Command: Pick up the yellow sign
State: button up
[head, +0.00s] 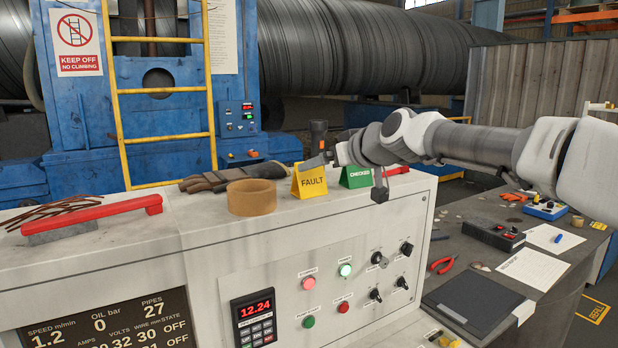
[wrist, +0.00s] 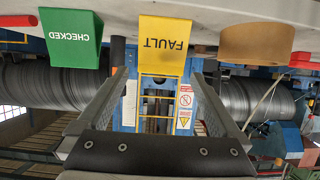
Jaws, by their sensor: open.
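The yellow sign (head: 309,182), a folded tent card reading FAULT, stands upright on top of the light grey console. In the wrist view, which is upside down, the yellow sign (wrist: 164,42) lies ahead of the fingertips, roughly centred in the gap between them. My gripper (head: 346,177) is open and empty close to the sign's right side in the head view. In the wrist view both fingers of my gripper (wrist: 160,77) are spread wide. I see no clear contact with the sign.
A green CHECKED sign (head: 356,177) stands just right of the yellow one, partly behind my gripper. A tan tape roll (head: 252,197) and a glove (head: 232,177) lie to the left. A dark flashlight-like object (head: 318,136) stands behind. A red-handled tool (head: 95,213) lies farther left.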

aim_at(315, 189)
jog(key=shift+p+x, duration=0.65)
jog(key=shift+x, duration=1.6)
jog(key=shift+p+x, duration=0.8)
jog(key=shift+x, duration=2.05)
jog(key=shift+s, duration=0.1)
jog(key=c, duration=1)
jog(key=shift+c, duration=0.2)
jog(key=shift+r, duration=0.15)
